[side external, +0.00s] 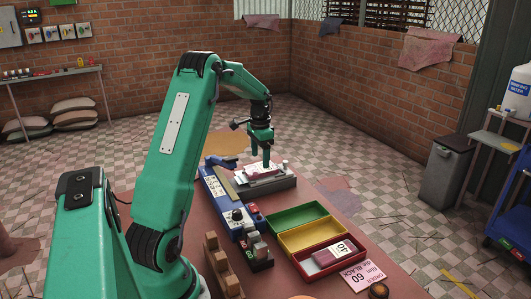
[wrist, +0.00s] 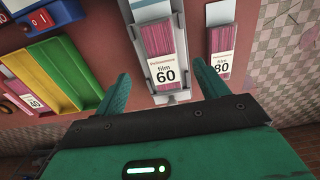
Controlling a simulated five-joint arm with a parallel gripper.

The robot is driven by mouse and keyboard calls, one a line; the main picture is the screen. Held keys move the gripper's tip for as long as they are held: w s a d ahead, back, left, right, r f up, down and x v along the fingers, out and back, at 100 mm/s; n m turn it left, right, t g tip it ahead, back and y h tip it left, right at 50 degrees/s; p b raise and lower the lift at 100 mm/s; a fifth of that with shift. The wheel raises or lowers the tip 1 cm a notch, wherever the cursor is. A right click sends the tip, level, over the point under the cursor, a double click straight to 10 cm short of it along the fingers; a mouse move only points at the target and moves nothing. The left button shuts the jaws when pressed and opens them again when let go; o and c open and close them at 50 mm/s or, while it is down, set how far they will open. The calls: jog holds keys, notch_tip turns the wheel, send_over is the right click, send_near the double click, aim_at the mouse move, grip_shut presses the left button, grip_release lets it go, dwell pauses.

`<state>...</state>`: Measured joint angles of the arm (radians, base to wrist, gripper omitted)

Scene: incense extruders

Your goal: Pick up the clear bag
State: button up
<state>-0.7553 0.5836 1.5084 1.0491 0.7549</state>
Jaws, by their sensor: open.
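A packet of pink sticks in see-through film (wrist: 158,42), labelled "film 60", lies in a pale grey tray (wrist: 183,93). In the side view the packet (side external: 264,169) shows only partly on the grey tray (side external: 282,184), behind my fingers. My gripper (side external: 261,158) is open and empty just over that tray. In the wrist view my gripper's (wrist: 160,72) fingers are spread to the left and right of the packet's label end; I cannot tell whether they touch it. A similar packet labelled "80" (wrist: 221,52) lies to the right of the tray.
Green (side external: 296,217), yellow (side external: 308,234) and red (side external: 298,261) bins stand in front; the red one holds a packet labelled "40" (side external: 333,254). A blue device (side external: 222,203) is left of the tray. A pink order card (side external: 361,276) reads "60 BLACK".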

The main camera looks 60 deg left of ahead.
aim_at(260, 169)
jog(key=shift+a+f, duration=0.15)
jog(key=shift+f, duration=2.45)
jog(key=c, duration=1.2)
jog(key=shift+o, duration=0.2)
jog(key=shift+w+r, duration=0.1)
jog(key=shift+r, duration=0.7)
jog(key=r, duration=0.1)
jog(key=d+r, duration=0.1)
jog(key=r, duration=0.1)
jog(key=shift+w+r, duration=0.1)
jog(key=shift+w, duration=0.05)
jog(key=w+d+r, duration=0.2)
jog(key=d+r, duration=0.4)
jog(key=d, duration=0.4)
jog(key=shift+d+r, duration=0.15)
jog(key=shift+d, duration=0.05)
